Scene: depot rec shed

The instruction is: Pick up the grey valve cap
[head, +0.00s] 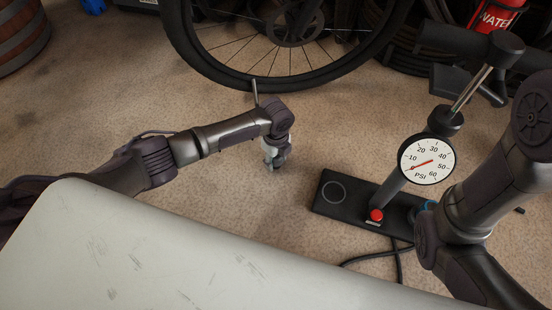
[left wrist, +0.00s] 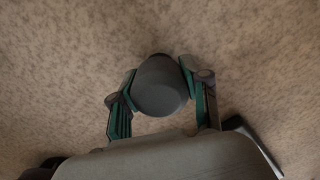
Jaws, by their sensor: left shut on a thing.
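The grey valve cap (left wrist: 160,86) is a dark grey rounded piece in the left wrist view. It sits between the two fingers of my left gripper (left wrist: 160,88), which touch it on both sides. In the head view my left gripper (head: 274,160) points down over the carpet-like floor, and the cap is too small or hidden to make out there. Whether the cap is clear of the floor I cannot tell. My right arm shows at the right of the head view, but its gripper does not.
A floor pump with a black base (head: 335,207) and a PSI gauge (head: 426,159) stands right of my left gripper, with a black hose beside it. A bicycle wheel (head: 270,85) is behind. Bare floor (head: 230,190) surrounds the gripper.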

